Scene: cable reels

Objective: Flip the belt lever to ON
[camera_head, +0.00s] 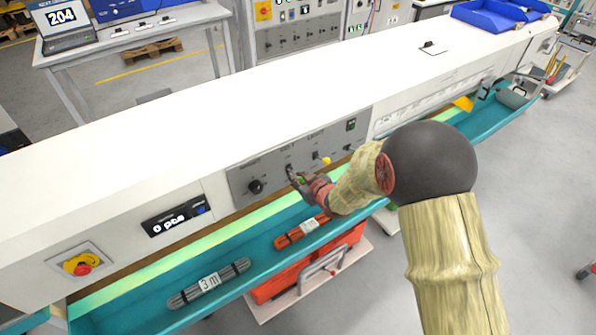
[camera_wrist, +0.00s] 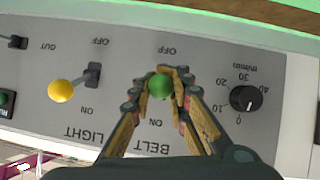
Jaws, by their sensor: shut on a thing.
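The belt lever's green knob (camera_wrist: 159,86) shows in the wrist view between the BELT label's ON and OFF marks. The picture is upside down, with OFF above and ON below. My gripper (camera_wrist: 161,82) has its two fingers closed around the knob, one on each side. In the head view my gripper (camera_head: 297,182) reaches the grey control panel (camera_head: 238,178) on the front of the white machine. The fingers and my arm hide most of the lever there. The lever's shaft is hidden in the wrist view, so I cannot tell which way it points.
The light lever's yellow knob (camera_wrist: 60,91) is close beside my fingers. The black speed dial (camera_wrist: 245,98) is on the other side. A teal trough (camera_head: 262,246) runs below the panel, holding a grey cable bundle (camera_head: 190,294) and an orange one (camera_head: 298,232).

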